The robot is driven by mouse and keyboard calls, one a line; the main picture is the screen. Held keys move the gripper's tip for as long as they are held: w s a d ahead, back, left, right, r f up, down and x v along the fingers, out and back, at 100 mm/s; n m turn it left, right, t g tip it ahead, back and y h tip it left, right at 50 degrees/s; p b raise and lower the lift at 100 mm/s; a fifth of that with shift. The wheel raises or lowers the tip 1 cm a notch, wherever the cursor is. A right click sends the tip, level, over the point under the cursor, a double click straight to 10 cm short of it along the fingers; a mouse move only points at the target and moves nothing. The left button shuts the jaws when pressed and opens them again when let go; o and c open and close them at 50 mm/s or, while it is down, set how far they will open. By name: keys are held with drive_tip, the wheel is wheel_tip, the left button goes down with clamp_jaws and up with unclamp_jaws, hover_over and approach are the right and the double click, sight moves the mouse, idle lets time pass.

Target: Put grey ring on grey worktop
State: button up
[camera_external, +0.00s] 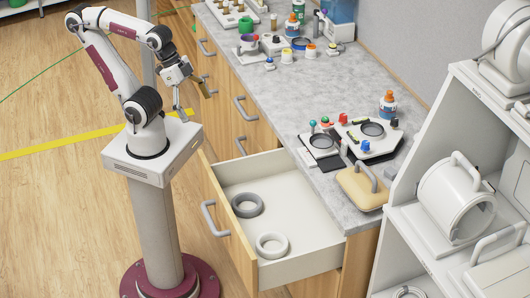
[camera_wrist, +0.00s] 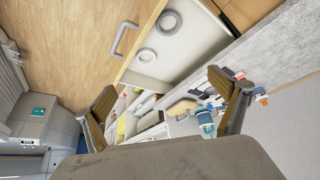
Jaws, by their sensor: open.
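The grey ring (camera_external: 236,203) lies flat in an open drawer (camera_external: 320,238), towards its back left in the external view. A white ring (camera_external: 261,246) lies nearer the drawer's front corner. Both rings show in the wrist view, the grey ring (camera_wrist: 162,20) above the white ring (camera_wrist: 138,56). The grey worktop (camera_external: 285,108) runs along the cabinet above the drawer. My gripper (camera_external: 192,98) is open and empty, in the air left of the cabinet and well away from the rings. Its brown fingers (camera_wrist: 166,90) stand wide apart in the wrist view.
The worktop holds a magnifier stand (camera_external: 370,130), a tan handled block (camera_external: 362,188), glue bottles (camera_external: 388,103) and several small items. A white shelf unit (camera_external: 420,225) stands at the right. The worktop's middle stretch is clear. The drawer handle (camera_external: 212,218) sticks out.

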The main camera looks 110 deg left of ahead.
drive_tip(key=shift+w, duration=0.1)
drive_tip(key=w+a+f+m+g, duration=0.2)
drive_tip(key=w+f+m+g, duration=0.1)
drive_tip(key=w+f+m, duration=0.8)
drive_tip(key=w+a+f+m+g, duration=0.1)
drive_tip(key=f+m, duration=0.2)
drive_tip(key=f, duration=0.7)
drive_tip(key=w+f+m+g, duration=0.1)
drive_tip(key=w+f+m, duration=0.1)
drive_tip(key=f, duration=0.9)
drive_tip(key=shift+a+m+g, duration=0.3)
drive_tip(key=shift+a+m, duration=0.05)
drive_tip(key=shift+m, duration=0.55)
drive_tip(key=shift+f, duration=1.25)
drive_tip(key=shift+a+f, duration=0.1)
